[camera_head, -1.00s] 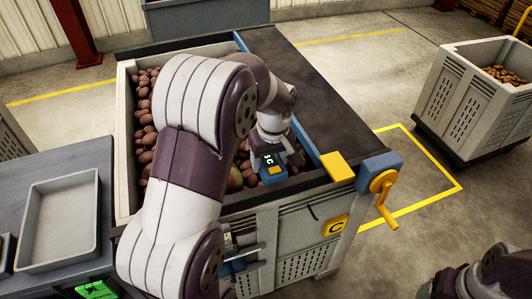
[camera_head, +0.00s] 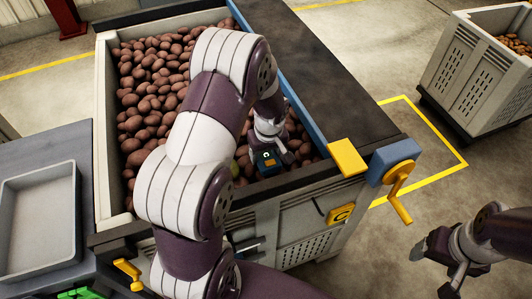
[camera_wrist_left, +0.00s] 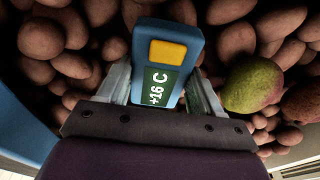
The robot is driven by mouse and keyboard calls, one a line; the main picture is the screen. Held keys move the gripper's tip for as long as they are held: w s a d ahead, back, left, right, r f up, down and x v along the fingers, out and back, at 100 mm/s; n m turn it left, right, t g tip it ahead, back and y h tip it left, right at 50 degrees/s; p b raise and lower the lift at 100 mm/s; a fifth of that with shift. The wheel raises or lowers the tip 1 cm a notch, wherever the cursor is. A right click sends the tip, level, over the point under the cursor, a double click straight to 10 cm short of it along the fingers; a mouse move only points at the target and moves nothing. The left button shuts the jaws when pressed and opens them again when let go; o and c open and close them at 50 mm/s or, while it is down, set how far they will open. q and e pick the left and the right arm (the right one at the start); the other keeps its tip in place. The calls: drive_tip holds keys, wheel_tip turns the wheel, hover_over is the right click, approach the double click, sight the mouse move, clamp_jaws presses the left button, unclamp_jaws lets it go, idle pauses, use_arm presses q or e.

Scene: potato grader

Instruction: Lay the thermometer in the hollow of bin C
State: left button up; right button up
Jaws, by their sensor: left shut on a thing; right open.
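The thermometer (camera_head: 266,161) is a small blue device with a yellow button and a green display. In the left wrist view it (camera_wrist_left: 164,83) reads "+16 C". My left gripper (camera_head: 270,150) is shut on it, a finger at each side. It is over the potatoes inside bin C (camera_head: 296,226), near the front rim. I cannot tell whether it touches them. The hollow is not clearly visible, and my left arm covers part of the bin. My right gripper (camera_head: 450,267) is open and empty, right of the bin.
Reddish potatoes (camera_head: 150,88) fill the bin; a greenish one (camera_wrist_left: 252,84) lies beside the thermometer. A blue rail and dark belt (camera_head: 330,85) run along the bin's right side, with a yellow crank (camera_head: 399,190). A grey tray (camera_head: 40,215) stands at left. Another bin (camera_head: 470,80) stands at right.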

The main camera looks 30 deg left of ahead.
sight(268, 160)
use_arm(q)
drive_tip(key=shift+f, duration=0.45)
drive_tip(key=o, duration=1.1)
drive_tip(key=shift+r, duration=0.1)
drive_tip(key=shift+o, duration=0.2)
wheel_tip(268, 160, up, 12)
drive_tip(key=s+d, duration=0.1)
drive_tip(key=shift+d, duration=0.2)
drive_tip(key=shift+s, duration=0.1)
